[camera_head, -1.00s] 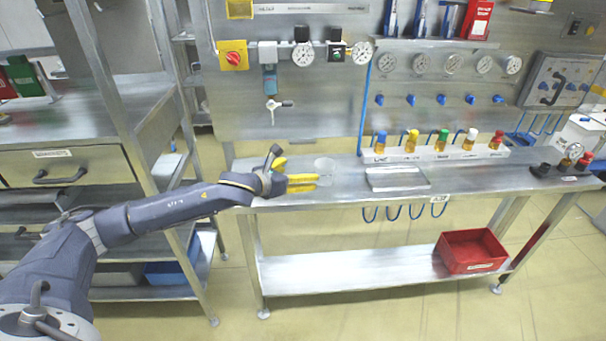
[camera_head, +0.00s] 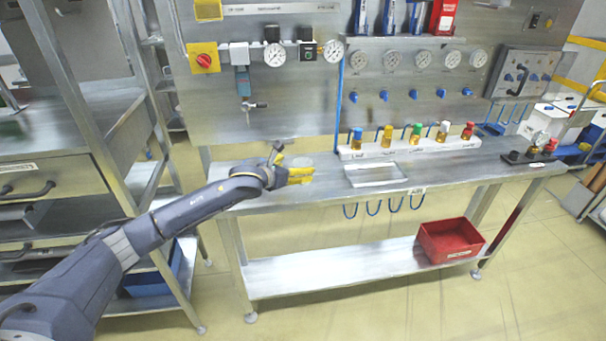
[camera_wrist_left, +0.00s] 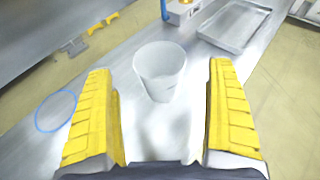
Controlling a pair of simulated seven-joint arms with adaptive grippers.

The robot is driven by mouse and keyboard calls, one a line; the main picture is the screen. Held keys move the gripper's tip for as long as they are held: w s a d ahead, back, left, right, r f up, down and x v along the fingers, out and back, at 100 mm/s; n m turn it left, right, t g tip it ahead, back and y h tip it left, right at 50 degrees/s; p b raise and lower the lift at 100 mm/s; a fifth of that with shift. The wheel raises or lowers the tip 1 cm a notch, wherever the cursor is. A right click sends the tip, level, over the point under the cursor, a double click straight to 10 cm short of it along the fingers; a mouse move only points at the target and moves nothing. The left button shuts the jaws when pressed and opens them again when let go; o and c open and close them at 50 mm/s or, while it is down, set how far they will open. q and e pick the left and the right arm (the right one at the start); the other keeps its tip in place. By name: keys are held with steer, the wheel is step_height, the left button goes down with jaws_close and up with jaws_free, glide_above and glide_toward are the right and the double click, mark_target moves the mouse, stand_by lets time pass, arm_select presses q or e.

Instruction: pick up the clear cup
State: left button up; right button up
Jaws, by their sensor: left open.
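The clear cup (camera_wrist_left: 159,72) stands upright on the metal bench in the left wrist view, just ahead of and between the two yellow fingers. In the head view the cup (camera_head: 302,161) is faint and partly hidden behind my left gripper (camera_head: 300,175). In the left wrist view my left gripper (camera_wrist_left: 160,120) is open, its fingers wide apart with nothing between the tips but bench surface and the cup's near side. Whether a finger touches the cup cannot be told, but gaps show on both sides. My right gripper is not in view.
A shallow metal tray (camera_head: 375,174) lies to the right of the cup. A white rack (camera_head: 410,147) of colour-capped bottles stands along the back. A red bin (camera_head: 450,240) sits on the lower shelf. A blue ring (camera_wrist_left: 55,110) lies left of the fingers.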

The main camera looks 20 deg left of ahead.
mark_target(308, 163)
arm_select(q)
steer(key=shift+x, duration=2.65)
steer(key=c, duration=0.9)
